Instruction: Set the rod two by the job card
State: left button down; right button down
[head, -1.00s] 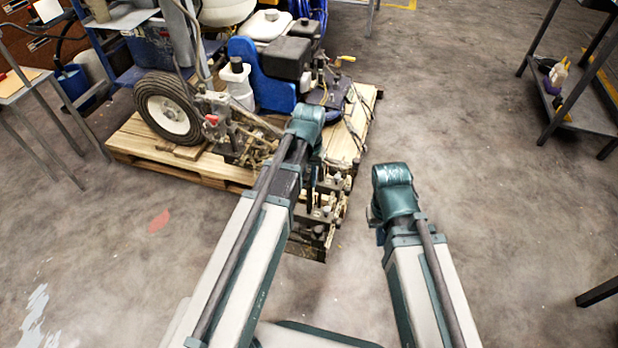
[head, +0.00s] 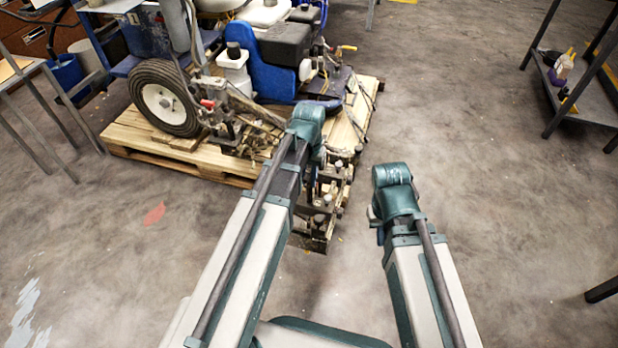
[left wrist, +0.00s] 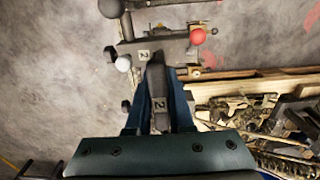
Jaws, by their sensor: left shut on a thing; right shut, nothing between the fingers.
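In the left wrist view my left gripper (left wrist: 160,88) is shut on a dark rod (left wrist: 157,75) marked "2". The rod's far end meets or overlaps a grey bracket (left wrist: 172,47) that also bears a "2" tag; I cannot tell whether it is seated. A red knob (left wrist: 197,36) and a white knob (left wrist: 123,64) flank it. In the head view the line striper (head: 262,75) stands on a pallet, with its bracket assembly (head: 318,222) at the front. My left gripper is mostly hidden by its arm there. My right gripper (head: 374,214) is shut and empty, apart from the assembly. I see no readable job card.
The wooden pallet (head: 180,166) lies under the machine, its big wheel (head: 166,98) at the left. A metal stand (head: 40,120) is at the far left and a shelf unit (head: 585,100) at the right. The floor right of the assembly is clear.

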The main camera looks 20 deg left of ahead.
pick_arm(q)
jog(key=c, duration=0.8)
grip_release()
jog(key=shift+r, duration=0.1)
jog(key=shift+r, duration=0.1)
notch_tip(320, 180, up, 14)
jog(key=p, duration=1.3)
jog(key=shift+f+p, duration=0.2)
jog(key=shift+p, duration=0.2)
jog(key=s+d+m+y, duration=0.1)
jog(key=s+d+m, duration=0.1)
jog(key=s+d, duration=0.45)
jog(key=s+d+m, duration=0.2)
jog(key=s+d, duration=0.2)
jog(key=s, duration=0.5)
notch_tip(320, 180, up, 19)
jog(key=w+p, duration=0.1)
jog(key=p, duration=1.7)
jog(key=shift+w+f+n+p, duration=0.15)
jog(key=shift+w+n+p, duration=0.1)
jog(key=shift+n+p, duration=0.05)
